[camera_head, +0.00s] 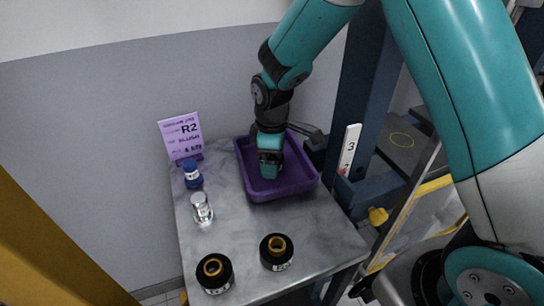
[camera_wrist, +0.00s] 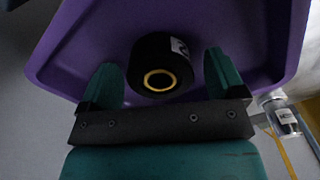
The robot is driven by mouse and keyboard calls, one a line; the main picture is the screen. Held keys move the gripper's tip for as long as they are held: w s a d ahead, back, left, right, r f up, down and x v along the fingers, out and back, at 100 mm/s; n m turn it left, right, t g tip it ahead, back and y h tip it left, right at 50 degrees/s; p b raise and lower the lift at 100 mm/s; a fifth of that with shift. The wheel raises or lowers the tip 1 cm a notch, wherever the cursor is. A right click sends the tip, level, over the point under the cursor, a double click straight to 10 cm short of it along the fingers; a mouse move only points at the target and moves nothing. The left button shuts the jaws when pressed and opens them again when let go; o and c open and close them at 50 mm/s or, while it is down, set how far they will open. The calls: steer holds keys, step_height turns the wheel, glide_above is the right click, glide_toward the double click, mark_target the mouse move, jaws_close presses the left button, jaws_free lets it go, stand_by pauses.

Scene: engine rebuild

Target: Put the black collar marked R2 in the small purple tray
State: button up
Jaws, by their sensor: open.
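The purple tray (camera_head: 299,184) stands on the grey table, and its floor and walls fill much of the wrist view (camera_wrist: 235,28). A black collar (camera_wrist: 163,66) with a brass-coloured inner ring lies inside the tray. It carries a white label, too small and turned to read. My gripper (camera_head: 270,170) is down over the tray and hides this collar in the head view. In the wrist view its two fingers (camera_wrist: 160,60) are apart, one on each side of the collar, with a gap to each.
Two more black collars (camera_head: 214,272) (camera_head: 276,252) stand at the table's front edge. A silver part (camera_head: 202,207) and a blue part (camera_head: 192,174) stand along the left, before a purple R2 sign (camera_head: 182,136). A dark blue post (camera_head: 355,95) rises right of the tray. The table's middle is clear.

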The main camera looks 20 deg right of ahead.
step_height(320, 180, up, 12)
steer(key=s+a+r+m+y, duration=0.1)
steer(key=s+r, duration=0.1)
steer(key=s, duration=0.6)
steer(key=s+a+r+m+y, duration=0.1)
steer(key=s+a+r+m, duration=0.1)
steer(key=s, duration=0.6)
steer(key=s+a+r+m+y, duration=0.1)
steer(key=s+m+y, duration=0.1)
steer(key=s, duration=0.6)
steer(key=shift+s+a+r+b, duration=0.2)
steer(key=shift+a+r+b, duration=0.05)
steer(key=shift+r+b, duration=0.2)
